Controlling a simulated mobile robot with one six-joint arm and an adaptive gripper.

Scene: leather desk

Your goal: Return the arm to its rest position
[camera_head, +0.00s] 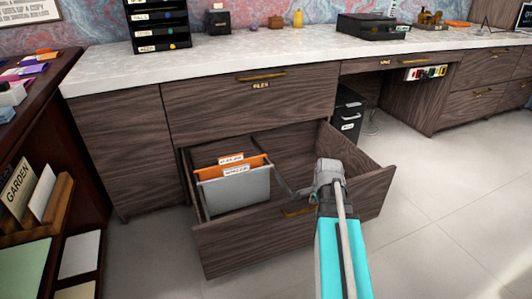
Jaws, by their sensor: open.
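My arm reaches in from the bottom right, with a teal link and a grey wrist. My gripper (284,186) is over the open lower drawer (230,243), near its front panel and right of the hanging folders. Its dark grey fingers look open and I see nothing held in them. The drawer's brass handle (298,211) shows just left of my arm. Inside the drawer hang an orange folder (256,163) and a grey folder (238,190) with white labels. My arm hides part of the drawer's front and right side.
The closed upper drawer (260,103) is labelled "FILES". A dark shelf with cards (38,192) stands at the left. A black cabinet (348,115) is under the desk. The pale countertop (250,55) holds a letter rack (158,25) and a black box (372,27). The floor (440,210) at right is clear.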

